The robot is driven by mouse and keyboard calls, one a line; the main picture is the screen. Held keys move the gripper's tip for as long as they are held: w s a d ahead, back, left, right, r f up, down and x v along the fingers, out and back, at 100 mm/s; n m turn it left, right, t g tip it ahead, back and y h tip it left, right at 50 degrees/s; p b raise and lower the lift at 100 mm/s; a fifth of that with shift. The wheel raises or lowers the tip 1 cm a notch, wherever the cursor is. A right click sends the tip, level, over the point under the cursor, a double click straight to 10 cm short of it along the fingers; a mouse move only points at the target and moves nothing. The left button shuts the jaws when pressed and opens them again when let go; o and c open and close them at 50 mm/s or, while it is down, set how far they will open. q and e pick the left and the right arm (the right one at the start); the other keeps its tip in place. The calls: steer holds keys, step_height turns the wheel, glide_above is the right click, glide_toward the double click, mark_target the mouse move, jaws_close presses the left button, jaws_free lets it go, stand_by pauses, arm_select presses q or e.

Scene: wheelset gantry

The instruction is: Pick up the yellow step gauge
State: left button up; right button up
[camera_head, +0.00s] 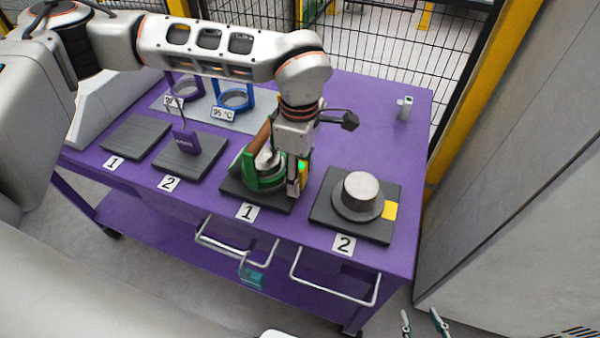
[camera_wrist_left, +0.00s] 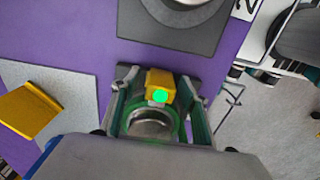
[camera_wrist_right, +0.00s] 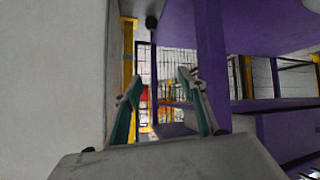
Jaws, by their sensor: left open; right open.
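The yellow step gauge appears to be the small yellow block (camera_wrist_left: 160,77) with a bright green spot in the left wrist view. It is partly hidden in the head view (camera_head: 307,174), beside the green ring-shaped part (camera_head: 264,180) on the front black pad labelled 1 (camera_head: 240,195). My left gripper (camera_head: 295,185) points down over this pad. Its fingers (camera_wrist_left: 158,88) are open, one on each side of the block; I cannot tell whether they touch it. My right gripper (camera_head: 424,322) is open and empty, low in front of the table; its fingers show in the right wrist view (camera_wrist_right: 160,92).
The front pad labelled 2 (camera_head: 330,222) carries a grey stepped hub (camera_head: 360,190) and a flat yellow piece (camera_head: 390,210). Purple (camera_head: 186,90) and blue (camera_head: 233,98) ring stands are behind my left arm. A mesh fence (camera_head: 400,50) borders the purple table (camera_head: 405,150). A grey cabinet stands right.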

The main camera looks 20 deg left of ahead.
arm_select(q)
steer(key=c, duration=1.2)
steer(key=shift+c, duration=0.2)
steer(key=shift+r, duration=0.2)
